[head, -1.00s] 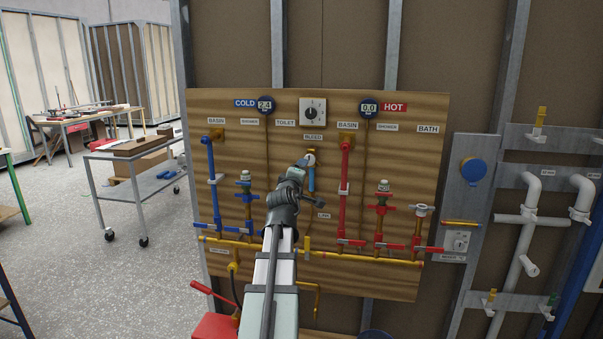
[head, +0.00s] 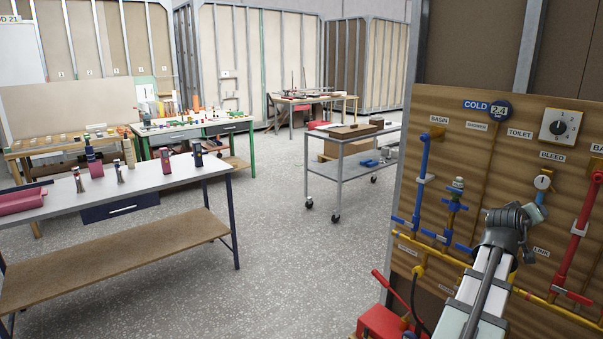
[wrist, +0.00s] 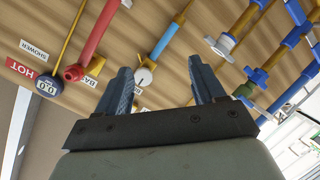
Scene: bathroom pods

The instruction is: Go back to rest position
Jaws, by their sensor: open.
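My gripper (wrist: 162,90) is open in the wrist view, with two blue fingers apart and nothing between them but the board behind. In the head view my arm reaches in from the lower right, and its end is in front of the wooden plumbing board (head: 478,150). The fingertips are hidden there behind the wrist. I cannot tell how far the fingers are from the board.
A red pump box (head: 383,322) stands on the floor left of my arm. A grey cart (head: 342,172) stands left of the board. A long bench (head: 110,188) with bottles and taps is at the left. The speckled floor (head: 285,260) between is clear.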

